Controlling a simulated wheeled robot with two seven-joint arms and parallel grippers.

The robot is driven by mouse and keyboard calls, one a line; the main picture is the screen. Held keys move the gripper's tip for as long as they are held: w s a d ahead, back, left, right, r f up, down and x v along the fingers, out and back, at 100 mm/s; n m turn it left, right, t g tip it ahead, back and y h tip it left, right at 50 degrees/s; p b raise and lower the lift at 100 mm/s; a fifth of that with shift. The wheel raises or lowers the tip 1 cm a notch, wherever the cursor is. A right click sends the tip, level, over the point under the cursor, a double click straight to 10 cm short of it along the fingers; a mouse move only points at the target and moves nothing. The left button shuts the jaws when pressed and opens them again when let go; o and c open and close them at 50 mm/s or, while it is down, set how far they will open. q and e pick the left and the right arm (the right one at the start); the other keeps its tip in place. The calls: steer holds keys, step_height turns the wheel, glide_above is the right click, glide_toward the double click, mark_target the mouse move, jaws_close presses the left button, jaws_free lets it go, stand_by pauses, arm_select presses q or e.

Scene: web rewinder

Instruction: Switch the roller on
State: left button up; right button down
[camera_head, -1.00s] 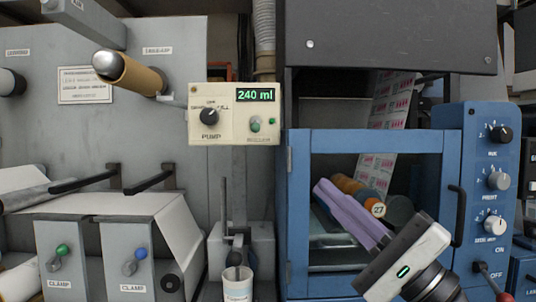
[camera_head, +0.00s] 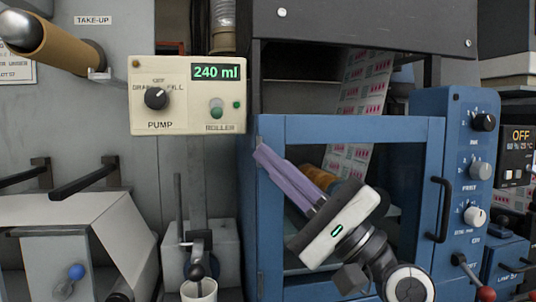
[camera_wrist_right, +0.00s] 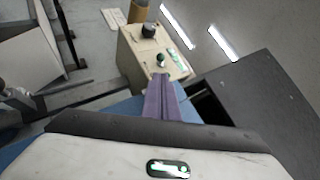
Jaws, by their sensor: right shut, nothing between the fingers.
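The cream control box (camera_head: 188,122) hangs at the upper left of centre in the head view and also shows in the wrist view (camera_wrist_right: 138,62). Its roller switch (camera_head: 217,111) is a small green-tipped lever above the ROLLER label, its tip low on a pale round base. A small green lamp (camera_head: 237,105) sits right of it. The switch also shows in the wrist view (camera_wrist_right: 160,61). My right gripper (camera_head: 259,152) has purple fingers shut together, empty, pointing up and left. Its tips appear just below and right of the box, apart from it. My left gripper is out of view.
The box also carries a PUMP knob (camera_head: 156,98) and a display (camera_head: 217,72) reading 240 ml. A blue framed cabinet (camera_head: 350,130) stands behind my right gripper. A dark hood (camera_head: 365,25) overhangs it. A cup (camera_head: 199,291) stands below the box.

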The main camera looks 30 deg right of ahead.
mark_target(217, 110)
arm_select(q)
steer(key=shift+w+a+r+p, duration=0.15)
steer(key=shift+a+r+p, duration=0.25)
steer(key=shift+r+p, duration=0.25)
arm_select(e)
steer(key=shift+x, duration=3.9)
steer(key=shift+w, duration=0.1)
